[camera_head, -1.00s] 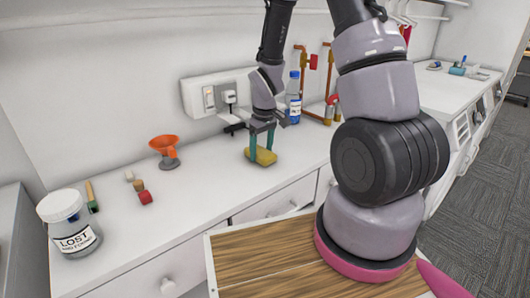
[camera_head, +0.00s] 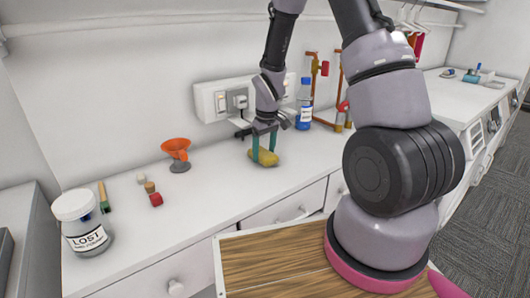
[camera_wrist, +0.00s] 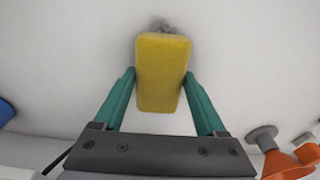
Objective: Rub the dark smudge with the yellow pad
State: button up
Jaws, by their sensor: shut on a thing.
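The yellow pad (camera_head: 263,158) is held between the two green fingers of my gripper (camera_head: 264,145), low over the white counter (camera_head: 215,187). In the wrist view the pad (camera_wrist: 161,75) sits between the fingertips of my gripper (camera_wrist: 159,86), which press on its sides. The dark smudge (camera_wrist: 163,26) shows as a grey patch just beyond the pad's far edge, partly covered by the pad. I cannot tell whether the pad touches the counter. The smudge is hidden in the head view.
A blue-capped bottle (camera_head: 304,104) and a wall socket (camera_head: 222,101) are behind. The counter in front of the pad is clear.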

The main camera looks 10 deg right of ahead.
aim_at(261, 151)
jog(key=shift+w+a+r, duration=0.2)
jog(key=shift+w+r, duration=0.35)
jog(key=shift+r, duration=0.05)
jog(key=shift+a+r, duration=0.1)
jog(key=shift+r, duration=0.8)
jog(key=shift+s+r, duration=0.2)
jog(key=shift+r, duration=1.3)
jog(key=shift+r, duration=1.5)
